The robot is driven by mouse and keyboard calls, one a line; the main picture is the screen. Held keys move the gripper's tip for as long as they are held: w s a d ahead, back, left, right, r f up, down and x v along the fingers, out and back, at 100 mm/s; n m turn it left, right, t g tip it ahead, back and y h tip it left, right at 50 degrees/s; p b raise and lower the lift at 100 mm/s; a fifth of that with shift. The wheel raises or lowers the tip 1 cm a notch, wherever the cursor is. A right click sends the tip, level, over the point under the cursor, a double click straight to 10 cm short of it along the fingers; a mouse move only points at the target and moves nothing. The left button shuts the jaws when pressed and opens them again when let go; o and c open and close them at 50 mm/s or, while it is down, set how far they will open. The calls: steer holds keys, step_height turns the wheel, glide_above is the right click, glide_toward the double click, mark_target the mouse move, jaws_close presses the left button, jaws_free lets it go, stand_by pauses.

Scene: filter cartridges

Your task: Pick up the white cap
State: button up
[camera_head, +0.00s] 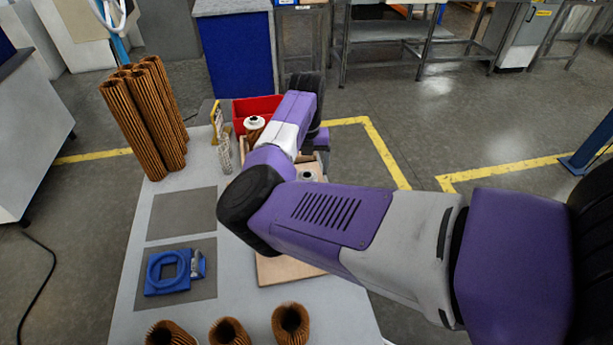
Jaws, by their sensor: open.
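A white cap (254,122) with a dark centre shows at the far end of the table, on top of a brown pleated cartridge (254,135), just left of my forearm and in front of a red bin. My arm reaches across the table from the right and bends at a black elbow. My gripper (319,141) shows only in part, on the right of the forearm and apart from the cap; its jaws are open. The fingertips cannot be made out. A small pale ring-shaped piece (305,175) sits on a wooden board (283,270), partly covered by my arm.
Tall brown pleated cartridges (145,120) stand at the table's far left. A blue frame-like part (168,272) lies on a grey mat (205,288); another mat (182,212) is empty. Short brown cartridges (229,331) stand at the near edge. The red bin (246,104) stands at the far end.

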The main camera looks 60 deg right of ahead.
mark_target(307, 177)
steer(key=shift+f, duration=1.3)
steer(key=c, duration=1.4)
steer(key=shift+r, duration=0.15)
steer(key=shift+c, duration=0.2)
